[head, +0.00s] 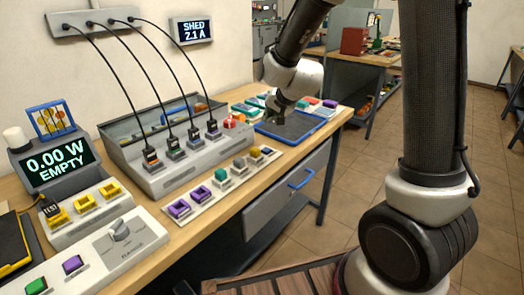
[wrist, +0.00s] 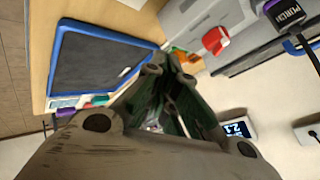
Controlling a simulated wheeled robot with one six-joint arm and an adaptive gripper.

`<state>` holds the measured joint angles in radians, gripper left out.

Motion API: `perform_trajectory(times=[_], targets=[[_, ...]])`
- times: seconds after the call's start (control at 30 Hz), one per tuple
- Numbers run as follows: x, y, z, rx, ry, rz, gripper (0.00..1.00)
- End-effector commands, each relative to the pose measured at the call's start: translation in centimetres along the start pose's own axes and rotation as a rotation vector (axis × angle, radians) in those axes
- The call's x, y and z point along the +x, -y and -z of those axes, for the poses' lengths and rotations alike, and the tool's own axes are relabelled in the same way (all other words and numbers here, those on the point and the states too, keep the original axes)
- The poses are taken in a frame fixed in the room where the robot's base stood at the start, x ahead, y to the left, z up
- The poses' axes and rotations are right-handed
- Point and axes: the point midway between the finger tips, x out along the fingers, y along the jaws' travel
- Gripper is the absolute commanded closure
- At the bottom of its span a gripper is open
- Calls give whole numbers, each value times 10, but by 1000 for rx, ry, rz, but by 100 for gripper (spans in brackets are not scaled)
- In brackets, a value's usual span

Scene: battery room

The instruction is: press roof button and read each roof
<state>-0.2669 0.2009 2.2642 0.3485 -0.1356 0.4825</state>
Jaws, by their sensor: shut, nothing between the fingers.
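My gripper (head: 277,112) is shut and empty, above the far end of the bench over a dark blue-framed board (head: 290,127). In the wrist view its fingers (wrist: 169,76) are together beside the board (wrist: 100,62). A grey unit (head: 180,172) holds several dark labelled plugs on cables; I cannot make out the word roof on any. One plug label in the wrist view (wrist: 285,14) seems to read PORCH. A red piece (head: 229,122) sits at the unit's right end, also in the wrist view (wrist: 215,40). A wall display (head: 192,29) reads SHED 2.1 A.
A meter (head: 52,164) at left reads 0.00 W EMPTY. A strip (head: 205,196) with purple, teal, grey and yellow blocks lies before the unit. A dial box (head: 118,244) is at front left. Coloured blocks stand behind the board. Floor is open at right.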

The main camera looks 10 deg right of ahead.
Motion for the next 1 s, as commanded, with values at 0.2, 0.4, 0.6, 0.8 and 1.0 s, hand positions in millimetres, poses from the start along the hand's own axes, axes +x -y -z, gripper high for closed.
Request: perform_trajectory(times=[0.2, 0.4, 0.6, 0.8, 1.0], targets=[[0, 0, -1, 3, 3, -2, 100], [3, -4, -4, 2, 5, -5, 100], [18, -16, -15, 0, 7, -8, 100], [39, -30, -30, 1, 7, -7, 100], [54, -41, -41, 1, 5, -5, 100]])
